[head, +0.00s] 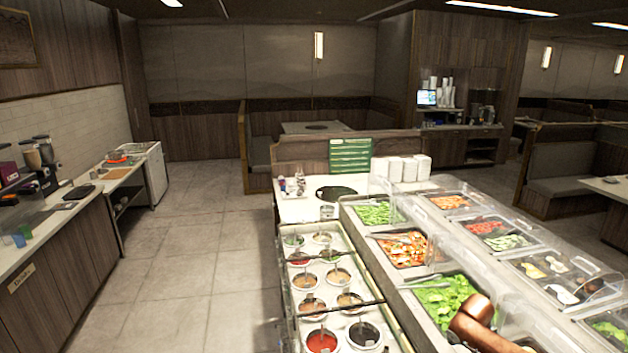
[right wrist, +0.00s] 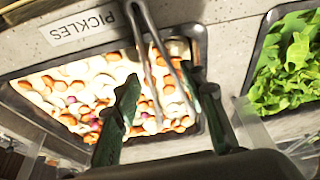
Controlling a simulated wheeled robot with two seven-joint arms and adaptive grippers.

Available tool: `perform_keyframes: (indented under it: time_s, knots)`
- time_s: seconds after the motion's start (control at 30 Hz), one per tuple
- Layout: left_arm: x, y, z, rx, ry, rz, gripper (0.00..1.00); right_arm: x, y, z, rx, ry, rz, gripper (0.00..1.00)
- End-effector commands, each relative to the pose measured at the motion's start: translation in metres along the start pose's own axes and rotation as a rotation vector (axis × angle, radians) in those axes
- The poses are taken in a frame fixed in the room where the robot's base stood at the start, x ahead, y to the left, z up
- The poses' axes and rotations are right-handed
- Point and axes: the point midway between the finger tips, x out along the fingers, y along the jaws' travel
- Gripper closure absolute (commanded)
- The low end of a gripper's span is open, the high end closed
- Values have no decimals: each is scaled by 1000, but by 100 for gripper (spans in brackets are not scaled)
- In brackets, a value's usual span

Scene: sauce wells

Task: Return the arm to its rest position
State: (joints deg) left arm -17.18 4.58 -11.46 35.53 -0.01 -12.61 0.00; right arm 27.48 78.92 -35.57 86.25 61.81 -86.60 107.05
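My right gripper (right wrist: 160,82) shows in the right wrist view with its two dark green fingers spread apart. It is over a pan of chopped pickles (right wrist: 70,95), also seen in the head view (head: 403,250). Metal tongs (right wrist: 143,35) lie across the pan and appear between the fingers; they do not look gripped, though contact is hard to judge. In the head view, a copper-coloured part of my right arm (head: 478,325) reaches in at the lower right. My left arm and gripper are not in view.
A salad bar with clear guards (head: 490,268) fills the right. Sauce wells (head: 322,340) line its left side. A lettuce pan (right wrist: 290,65) is beside the pickles, near a PICKLES label (right wrist: 83,27). The tiled aisle (head: 180,270) is clear.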

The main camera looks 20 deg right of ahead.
Motion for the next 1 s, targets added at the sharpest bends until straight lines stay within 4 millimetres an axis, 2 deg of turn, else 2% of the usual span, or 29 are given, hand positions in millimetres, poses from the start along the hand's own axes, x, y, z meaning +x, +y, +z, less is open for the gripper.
perform_keyframes:
  time_s: [0.2, 0.33, 0.73, 0.87, 1.0]
  knots:
    - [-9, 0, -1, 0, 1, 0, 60, 22, 0, 5, -1, -2, 1, 61]
    - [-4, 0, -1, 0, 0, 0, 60, 18, 0, 3, 0, 1, -1, 61]
    - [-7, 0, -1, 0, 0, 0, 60, 20, 0, 4, -1, -1, 1, 61]
    - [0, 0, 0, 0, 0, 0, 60, 9, -1, 0, 0, 3, -4, 61]
    - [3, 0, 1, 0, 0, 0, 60, -15, -1, 0, -1, 0, -4, 61]
